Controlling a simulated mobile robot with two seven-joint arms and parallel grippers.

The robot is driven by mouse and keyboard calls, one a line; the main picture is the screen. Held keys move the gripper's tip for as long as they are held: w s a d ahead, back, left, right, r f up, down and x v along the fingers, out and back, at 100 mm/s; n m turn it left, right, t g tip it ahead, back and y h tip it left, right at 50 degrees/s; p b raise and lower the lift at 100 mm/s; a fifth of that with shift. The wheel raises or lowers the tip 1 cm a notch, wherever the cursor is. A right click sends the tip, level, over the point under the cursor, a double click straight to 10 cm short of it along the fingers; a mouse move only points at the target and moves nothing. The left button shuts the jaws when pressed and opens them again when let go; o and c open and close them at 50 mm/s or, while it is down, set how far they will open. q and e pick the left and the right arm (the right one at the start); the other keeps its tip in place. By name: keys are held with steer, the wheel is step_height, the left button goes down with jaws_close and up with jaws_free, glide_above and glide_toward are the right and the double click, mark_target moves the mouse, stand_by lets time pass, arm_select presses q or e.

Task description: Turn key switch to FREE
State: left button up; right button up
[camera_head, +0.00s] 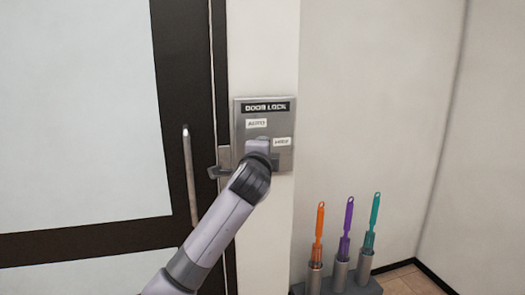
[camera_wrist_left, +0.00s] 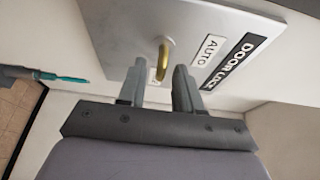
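The grey metal DOOR LOCK panel (camera_head: 240,112) is on the white wall strip right of the door. It carries two small white labels, an upper one (camera_head: 257,123) and a lower right one (camera_head: 281,142). In the left wrist view the panel (camera_wrist_left: 130,35) shows tilted, with the label AUTO (camera_wrist_left: 208,50) and a brass key (camera_wrist_left: 162,60) standing out from it. My left gripper (camera_wrist_left: 157,88) is open, with its fingers apart at the panel and the key between or just beyond the tips. In the head view my arm hides the key. My right gripper is out of view.
A dark-framed door with a vertical metal handle (camera_head: 190,175) stands left of the panel. At lower right, orange (camera_head: 320,222), purple (camera_head: 347,218) and teal (camera_head: 373,215) handled brushes stand in metal holders on a grey base. The wall right of the panel is bare.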

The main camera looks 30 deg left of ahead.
arm_select(q)
steer(key=b+v, duration=0.1)
steer(key=v, duration=0.5)
steer(key=shift+s+d+f, duration=0.1)
steer(key=shift+f, duration=0.05)
stand_by(0.4)
steer(key=s+d+f+n+g+h, duration=0.1)
steer(key=s+d+f+h, duration=0.15)
steer(key=f, duration=0.65)
steer(key=s+d+f+g+h, duration=0.1)
steer(key=d+f+h, duration=0.15)
steer(key=f, duration=0.65)
steer(key=s+d+f+n+h, duration=0.15)
steer(key=d+f, duration=0.25)
steer(key=f, duration=0.5)
steer(key=s+d+f+n+g+h, duration=0.1)
steer(key=s+d+f+n+h, duration=0.1)
steer(key=s+f, duration=0.7)
steer(key=s+d+f+n+g+h, duration=0.2)
steer(key=s+d+f+n, duration=0.2)
steer(key=s+f, duration=0.5)
steer(key=s+n, duration=0.2)
steer(key=s, duration=0.2)
steer(key=shift+s+f+g, duration=0.2)
steer(key=shift+s+g, duration=0.1)
steer(key=shift+s, duration=0.1)
steer(key=shift+s, duration=0.1)
